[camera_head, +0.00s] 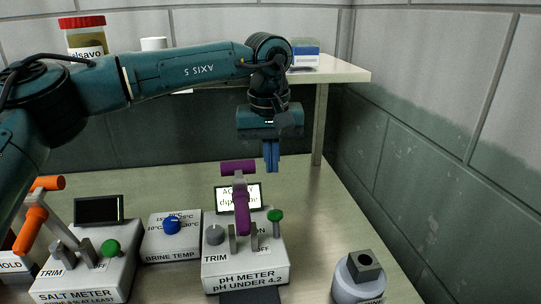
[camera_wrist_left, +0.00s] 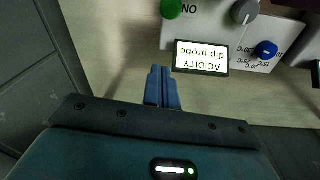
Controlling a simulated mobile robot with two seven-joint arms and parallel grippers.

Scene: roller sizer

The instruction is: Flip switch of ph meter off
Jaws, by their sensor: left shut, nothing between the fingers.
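The pH meter (camera_head: 245,272) is a white box at the front centre, labelled "PH METER". Its screen (camera_head: 247,195) is lit and also shows in the left wrist view (camera_wrist_left: 201,57). A purple lever with a crossbar (camera_head: 241,205) stands up between two grey posts, partly covering the screen and lettering. "ON" shows right of it, beside a green ball knob (camera_head: 275,216), which also shows at the wrist view's top edge (camera_wrist_left: 171,8). My left gripper (camera_head: 271,168) is shut and empty, pointing down behind the meter, apart from the lever. My right gripper is not in view.
The salt meter (camera_head: 85,277), with an orange lever (camera_head: 35,218) and dark screen, stands left. The brine temp box (camera_head: 171,238) with a blue knob sits between. A grey round holder (camera_head: 360,275) stands right. A shelf (camera_head: 345,73) with a jar (camera_head: 86,37) is behind.

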